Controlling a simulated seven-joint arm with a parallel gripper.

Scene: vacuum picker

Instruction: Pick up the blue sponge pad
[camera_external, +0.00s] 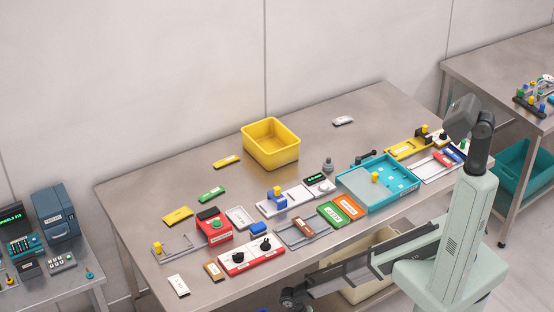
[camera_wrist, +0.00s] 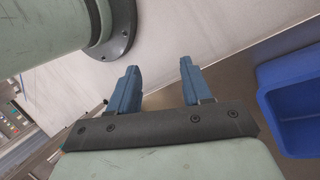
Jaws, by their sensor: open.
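A small blue block (camera_external: 258,229) lies on the steel table, right of the red button box and just behind the red-and-white panel. It looks like the sponge pad, but it is too small to tell its material. Another blue piece (camera_external: 279,202) sits on a white plate farther back. My gripper (camera_wrist: 159,68) shows in the wrist view with its two blue fingers wide apart and nothing between them. No pad shows in the wrist view. In the external view I cannot make out the fingers; my arm is at the right and front, off the tabletop's middle.
A yellow bin (camera_external: 270,158) stands at the table's back. A teal tray (camera_external: 372,205) sits to the right. Several cards, blocks and fixtures crowd the front; the back of the table is mostly clear. A blue bin (camera_wrist: 270,82) shows at right in the wrist view.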

